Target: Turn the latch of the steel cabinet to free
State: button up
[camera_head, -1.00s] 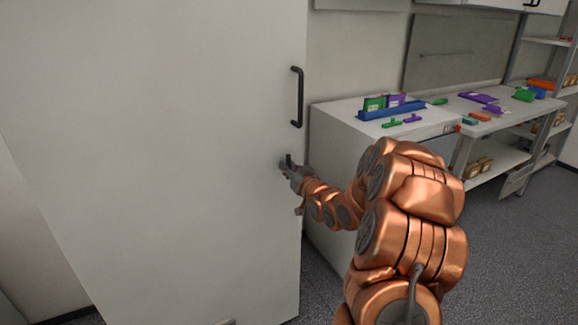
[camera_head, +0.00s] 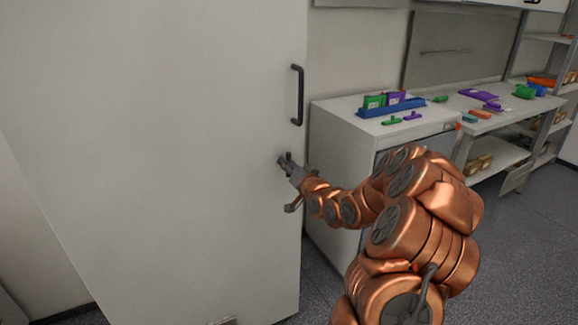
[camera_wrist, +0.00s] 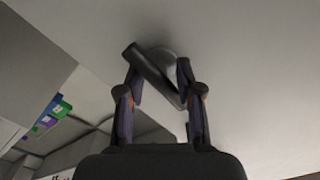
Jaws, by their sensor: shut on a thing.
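The steel cabinet (camera_head: 170,130) is a tall pale door filling the left of the head view, and its face also fills much of the wrist view (camera_wrist: 250,60). The latch (camera_wrist: 150,72) is a dark flat bar on a round base, standing slanted in the wrist view. My gripper (camera_wrist: 158,78) is shut on the latch, with one finger on each side of it. In the head view my gripper (camera_head: 288,165) is at the cabinet face below the handle, and it largely hides the latch.
A dark vertical handle (camera_head: 297,95) is on the cabinet door above my gripper. To the right stands a white cabinet (camera_head: 340,130) with a blue rack (camera_head: 390,110) and green and purple pieces on it. A bench (camera_head: 490,125) and shelves are beyond. Grey floor is open at the lower right.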

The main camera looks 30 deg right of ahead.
jog(key=o, duration=1.1)
jog(key=shift+s+a, duration=0.2)
jog(key=shift+s, duration=1.7)
jog(key=shift+s+a, duration=0.15)
jog(key=shift+s, duration=1.7)
